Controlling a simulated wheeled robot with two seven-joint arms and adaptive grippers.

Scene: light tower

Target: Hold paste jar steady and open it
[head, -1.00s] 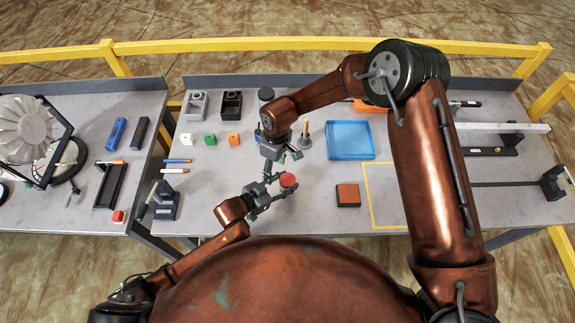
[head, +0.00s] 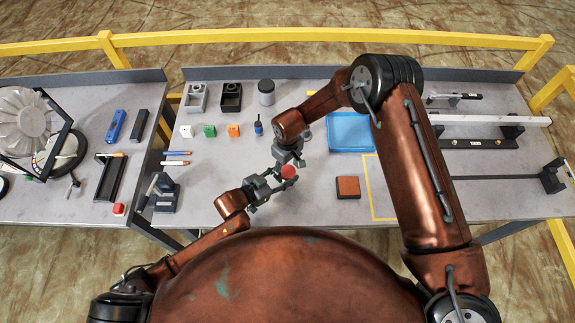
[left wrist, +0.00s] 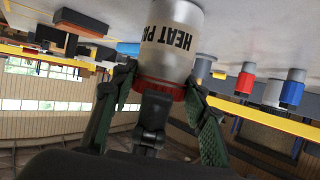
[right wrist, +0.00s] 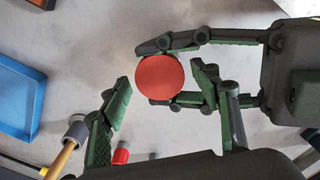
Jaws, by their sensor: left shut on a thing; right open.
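The paste jar has a red lid (head: 289,171), which faces up in the head view. I cannot tell whether the right fingers touch the lid. In the head view the jar body is hidden below the lid.
A blue tray (head: 350,133) and an orange-topped block (head: 348,187) lie to the right of the jar. A grey canister (head: 266,93), small coloured blocks (head: 209,131) and a blue-handled tool (head: 258,126) stand behind. The tabletop around the jar is mostly clear.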

